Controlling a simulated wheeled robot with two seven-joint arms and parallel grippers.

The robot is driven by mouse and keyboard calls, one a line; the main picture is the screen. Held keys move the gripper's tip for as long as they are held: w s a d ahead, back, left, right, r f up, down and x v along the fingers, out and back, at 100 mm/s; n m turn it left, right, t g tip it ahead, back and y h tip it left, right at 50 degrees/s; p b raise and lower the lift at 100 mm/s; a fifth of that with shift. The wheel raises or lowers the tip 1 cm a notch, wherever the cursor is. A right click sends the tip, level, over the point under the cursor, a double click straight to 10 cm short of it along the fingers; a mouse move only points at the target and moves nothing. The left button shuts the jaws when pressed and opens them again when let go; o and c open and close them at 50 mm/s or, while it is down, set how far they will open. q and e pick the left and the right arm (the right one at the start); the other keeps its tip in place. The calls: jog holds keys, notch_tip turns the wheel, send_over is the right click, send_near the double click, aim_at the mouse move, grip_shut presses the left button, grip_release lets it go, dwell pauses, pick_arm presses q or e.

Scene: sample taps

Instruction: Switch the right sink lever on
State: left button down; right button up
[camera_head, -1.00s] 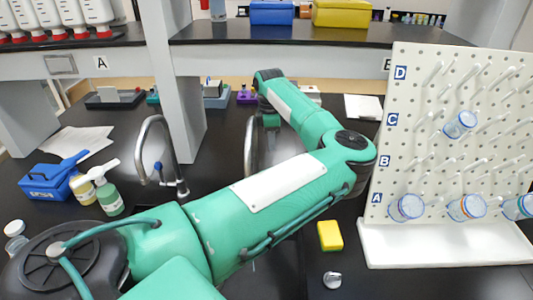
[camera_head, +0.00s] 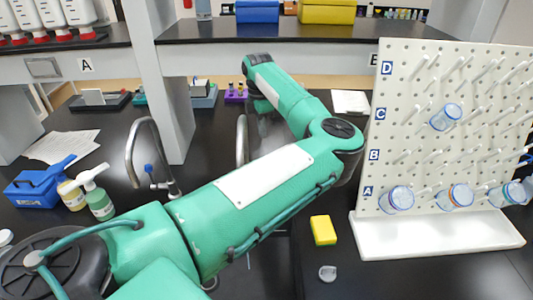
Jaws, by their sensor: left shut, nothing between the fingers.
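Two curved metal taps rise from the dark counter. The right tap (camera_head: 242,140) stands behind my left arm, which hides its lower part. I cannot see its lever. The left tap (camera_head: 131,150) is in view, with a small blue-marked lever near its base. My left arm crosses the middle of the view and its forearm bends back toward the far side. My left gripper (camera_head: 264,128) hangs down just right of the right tap, small, dark and partly hidden. It is shut and empty. I cannot tell whether it touches the tap. My right gripper is not in view.
A white peg rack (camera_head: 440,238) with several containers stands at the right. A blue box (camera_head: 37,190) and two bottles stand at the left. A grey shelf post (camera_head: 172,100) rises behind the left tap.

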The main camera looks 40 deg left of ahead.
pick_arm(q)
jog(key=shift+w+d+r+m+t+y+b, duration=0.15)
jog(key=shift+d+r+m+t+y+b, duration=0.25)
jog(key=shift+m+b, duration=2.6)
jog(key=shift+w+d+r+m+t+y+b, duration=0.35)
jog(key=shift+m+b, duration=0.9)
jog(key=shift+m, duration=3.5)
jog(key=shift+s+d+r+m+t+y+b, duration=0.15)
jog(key=shift+d+m+t+y+b, duration=0.45)
jog(key=shift+m+b, duration=2.4)
jog(key=shift+w+m+y+p, duration=0.1)
jog(key=shift+m+y+p, duration=0.15)
jog(key=shift+m+p, duration=0.65)
